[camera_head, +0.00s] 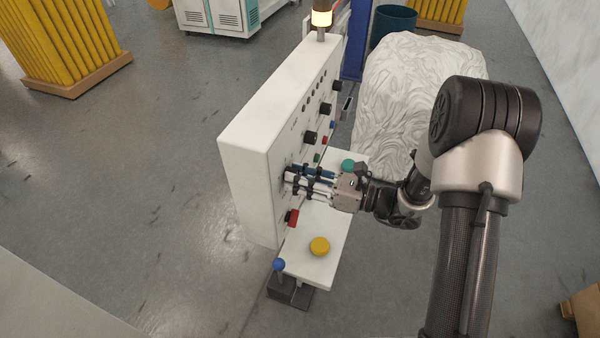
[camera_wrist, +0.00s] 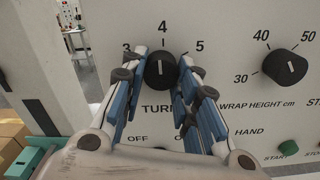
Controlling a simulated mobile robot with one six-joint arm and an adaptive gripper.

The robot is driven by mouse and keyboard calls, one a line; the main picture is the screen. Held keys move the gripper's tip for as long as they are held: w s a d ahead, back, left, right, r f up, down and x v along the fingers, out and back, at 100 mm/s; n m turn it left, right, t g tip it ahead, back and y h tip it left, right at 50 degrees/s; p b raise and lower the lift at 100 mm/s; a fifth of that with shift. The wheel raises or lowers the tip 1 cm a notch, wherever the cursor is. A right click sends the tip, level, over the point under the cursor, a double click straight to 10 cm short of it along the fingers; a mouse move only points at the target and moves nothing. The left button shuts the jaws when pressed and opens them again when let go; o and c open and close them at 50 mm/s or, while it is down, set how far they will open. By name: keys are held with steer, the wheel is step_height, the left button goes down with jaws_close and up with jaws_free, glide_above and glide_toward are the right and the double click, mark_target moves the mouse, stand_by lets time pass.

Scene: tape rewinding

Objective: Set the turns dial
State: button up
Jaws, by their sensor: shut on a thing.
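The turns dial (camera_wrist: 161,76) is a round black knob on the white panel, with the labels 3, 4 and 5 around it and TURNS partly hidden below. Its white mark stands nearly upright, toward the 4. My gripper (camera_wrist: 162,68) has one blue-padded finger on each side of the knob and is shut on it. In the head view my gripper (camera_head: 289,175) reaches the panel face from the right, and its fingers hide most of the dial there.
The wrap height dial (camera_wrist: 287,66) sits to the right on the white control panel (camera_head: 247,185). A red switch (camera_head: 292,218) is just below my gripper. A yellow button (camera_head: 319,246) and a teal button (camera_head: 348,166) stand on the shelf. A wrapped load (camera_head: 420,85) is behind.

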steer(key=shift+m, duration=0.3)
steer(key=o, duration=1.1)
steer(key=shift+c, duration=0.2)
steer(key=shift+d, duration=0.1)
steer(key=v, duration=1.2)
